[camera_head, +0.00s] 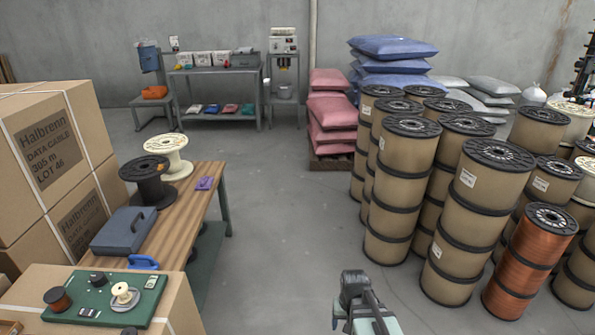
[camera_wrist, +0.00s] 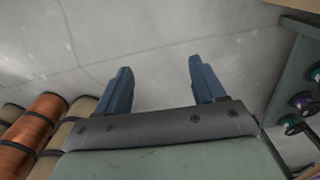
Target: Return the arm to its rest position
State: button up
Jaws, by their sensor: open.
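My gripper (camera_wrist: 157,82) shows in the wrist view with its two blue-grey fingers spread wide apart. Nothing is between the fingers; behind them is only bare concrete floor. In the head view, part of my arm (camera_head: 363,306) shows at the bottom, right of centre, over open floor. The fingertips cannot be made out there. My arm is apart from the wooden table on the left and from the stacked spools on the right.
Stacked tan spools (camera_head: 403,180) and a copper spool stack (camera_head: 527,255) stand on the right. A wooden table (camera_head: 178,232), a green mat (camera_head: 150,307) and cartons (camera_head: 50,165) are on the left. The aisle floor (camera_head: 285,210) is clear. A grey-green panel (camera_wrist: 290,70) edges the wrist view.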

jog(key=s+f+g, duration=0.2)
jog(key=s+f, duration=0.5)
jog(key=s, duration=0.3)
jog(key=s+d+f+g, duration=0.1)
jog(key=s+f+g, duration=0.1)
jog(key=s+f, duration=0.5)
jog(key=s+f+g, duration=0.2)
jog(key=s+f, duration=0.5)
jog(key=s, duration=0.7)
jog(key=shift+d+n+g, duration=0.3)
jog(key=shift+d+g, duration=0.05)
jog(key=shift+g, duration=0.05)
